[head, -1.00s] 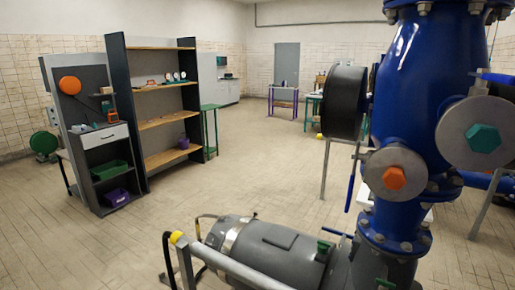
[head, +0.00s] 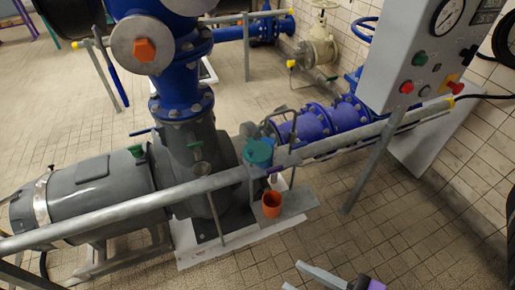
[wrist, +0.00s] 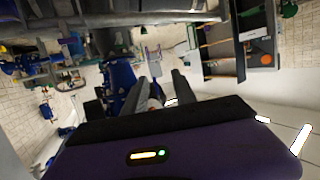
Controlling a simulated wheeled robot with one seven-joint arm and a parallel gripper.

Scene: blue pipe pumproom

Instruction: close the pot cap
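A teal, cup-shaped piece (head: 258,153) sits at the grey rail beside the pump's blue outlet pipe in the head view. It may be the pot cap; I cannot tell whether it is open or closed. An orange cup-like pot (head: 271,205), open at the top, stands just below it on a grey plate. My gripper (head: 292,275) is at the bottom edge, in front of and below both, touching neither. Its two grey fingers are apart, also in the wrist view (wrist: 159,77), with nothing clearly held. I cannot make out the cap in the wrist view.
A long grey rail (head: 110,207) crosses in front of the grey pump motor (head: 95,188). A control box (head: 425,55) with buttons and a gauge stands at the right. Tiled floor (head: 300,240) lies open between my gripper and the pump base.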

